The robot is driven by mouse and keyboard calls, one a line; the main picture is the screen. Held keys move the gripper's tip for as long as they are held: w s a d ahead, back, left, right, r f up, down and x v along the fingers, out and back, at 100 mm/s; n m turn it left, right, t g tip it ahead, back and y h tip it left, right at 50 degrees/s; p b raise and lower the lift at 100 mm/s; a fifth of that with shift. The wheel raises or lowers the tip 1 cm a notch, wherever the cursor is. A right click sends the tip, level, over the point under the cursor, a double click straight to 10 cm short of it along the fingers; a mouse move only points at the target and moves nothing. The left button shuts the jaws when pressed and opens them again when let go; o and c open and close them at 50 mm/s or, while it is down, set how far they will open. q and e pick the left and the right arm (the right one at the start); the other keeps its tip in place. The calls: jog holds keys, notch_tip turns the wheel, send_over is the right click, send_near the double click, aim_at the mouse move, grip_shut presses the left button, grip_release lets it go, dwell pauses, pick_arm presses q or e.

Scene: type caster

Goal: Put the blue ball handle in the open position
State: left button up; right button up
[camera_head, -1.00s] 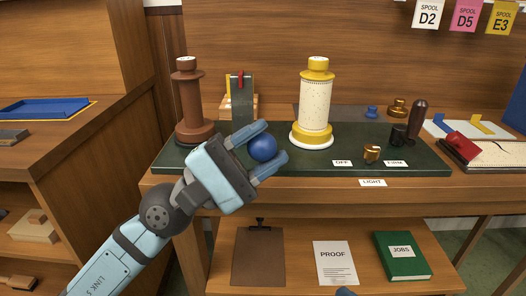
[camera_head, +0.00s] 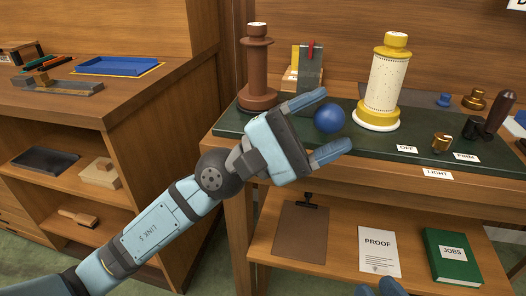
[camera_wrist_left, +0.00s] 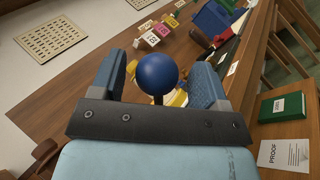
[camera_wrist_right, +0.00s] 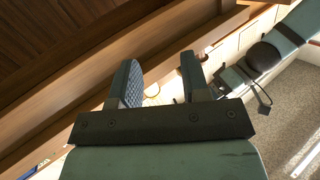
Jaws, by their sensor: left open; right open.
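The blue ball handle (camera_head: 329,118) stands above the left part of the dark green board (camera_head: 300,132), in front of the gap between the brown and the cream columns. My left gripper (camera_head: 335,120) is open, with one finger on either side of the ball. In the left wrist view the ball (camera_wrist_left: 157,73) shows between the spread fingers with gaps at its sides, and a short dark stem shows below it. The handle's base is hidden. My right gripper (camera_wrist_right: 158,65) is open and empty in the right wrist view, away from the ball.
The brown column (camera_head: 257,70), a grey upright plate (camera_head: 310,66) and the cream-and-yellow column (camera_head: 386,85) stand close behind the ball. A brass knob (camera_head: 441,142) is to the right, near OFF and FIRM labels. A clipboard (camera_head: 300,232) and green book (camera_head: 452,256) lie on the lower shelf.

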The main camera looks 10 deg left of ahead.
pick_arm(q)
jog(key=b+v, duration=0.4)
jog(key=v, duration=0.9)
pick_arm(e)
jog(key=shift+w+d+r+n+t+y, duration=0.25)
jog(key=shift+w+d+n+t, duration=0.2)
jog(key=shift+w+n, duration=0.35)
jog(key=shift+w+d+r+n+t+y, duration=0.3)
jog(key=shift+w+n+t, duration=0.15)
jog(key=shift+n, duration=0.55)
